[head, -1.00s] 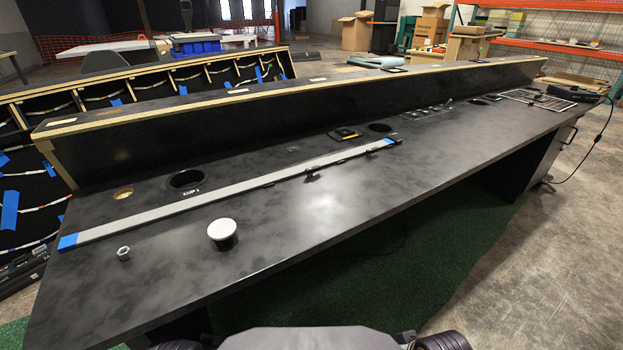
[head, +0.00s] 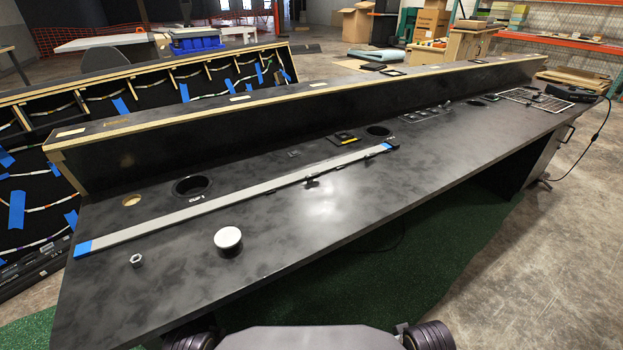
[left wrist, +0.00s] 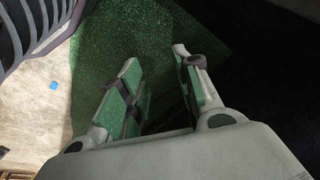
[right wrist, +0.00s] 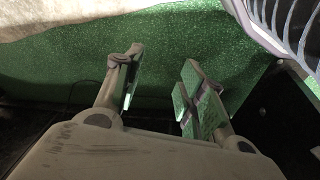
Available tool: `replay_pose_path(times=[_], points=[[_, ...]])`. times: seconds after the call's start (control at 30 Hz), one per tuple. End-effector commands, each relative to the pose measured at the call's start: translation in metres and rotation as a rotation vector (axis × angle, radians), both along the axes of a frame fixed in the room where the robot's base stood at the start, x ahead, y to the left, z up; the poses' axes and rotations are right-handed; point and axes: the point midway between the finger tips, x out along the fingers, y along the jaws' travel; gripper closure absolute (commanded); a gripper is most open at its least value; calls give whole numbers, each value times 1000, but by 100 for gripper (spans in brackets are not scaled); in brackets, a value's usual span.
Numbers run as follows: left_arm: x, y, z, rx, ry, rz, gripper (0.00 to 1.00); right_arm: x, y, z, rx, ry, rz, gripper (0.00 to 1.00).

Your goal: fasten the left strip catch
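A long pale grey strip (head: 200,209) with blue ends lies diagonally along the dark console top (head: 300,235). On its front edge, right of its middle, sits a small dark catch (head: 312,183). A second small dark piece (head: 340,167) sits further right along the strip. Whether either one is fastened is too small to tell. My left gripper (left wrist: 155,58) is open and empty, with green floor and dark shadow behind it. My right gripper (right wrist: 162,58) is open and empty above green floor. Neither gripper shows in the head view.
A white round knob (head: 228,238) and a metal nut (head: 136,260) stand in front of the strip. A cup hole (head: 191,186) lies behind it. A raised black ledge (head: 270,126) runs along the back. The console's front middle is bare.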

Motion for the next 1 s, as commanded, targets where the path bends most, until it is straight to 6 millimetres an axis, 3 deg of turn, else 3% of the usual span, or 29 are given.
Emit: replay_pose_path(times=[1.0], points=[[-5,-1,-35,3,49,-8,67,-5,1,-35,-3,50,8,60]])
